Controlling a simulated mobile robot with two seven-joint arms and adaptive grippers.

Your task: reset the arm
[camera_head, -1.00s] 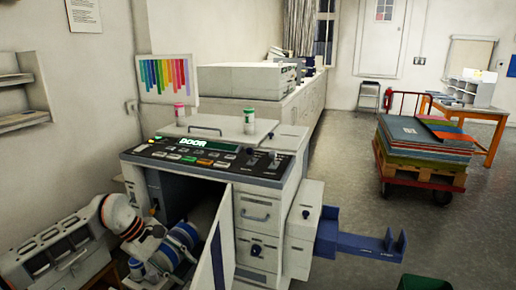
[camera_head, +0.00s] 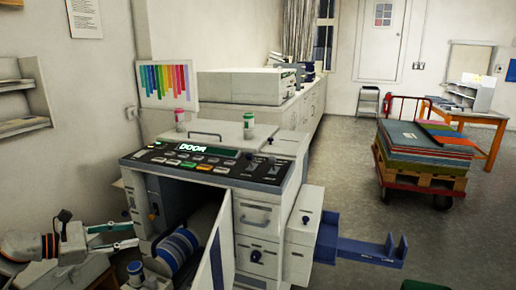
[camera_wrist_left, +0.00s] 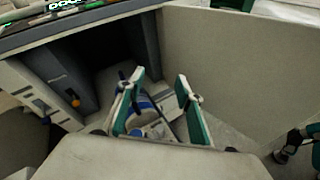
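My left gripper (camera_head: 136,233) is in front of the open front of the copier-like machine (camera_head: 272,172), at the lower left of the head view. It is open and empty. In the left wrist view its two green fingers (camera_wrist_left: 160,77) stand apart, with the dark cabinet opening behind them. A blue-and-white drum (camera_head: 178,250) sits in the opening, beyond the fingertips. The machine's door (camera_head: 217,262) stands open, and the display reads DOOR. A green and black part (camera_wrist_left: 300,143) at the right edge of the wrist view may be my right gripper; its state is unclear.
A blue tray (camera_head: 360,248) juts out from the machine's right side. Bottles with pink (camera_head: 180,121) and green (camera_head: 249,126) caps stand on top. A red cart (camera_head: 420,185) with stacked boards stands at the right. The floor between is clear.

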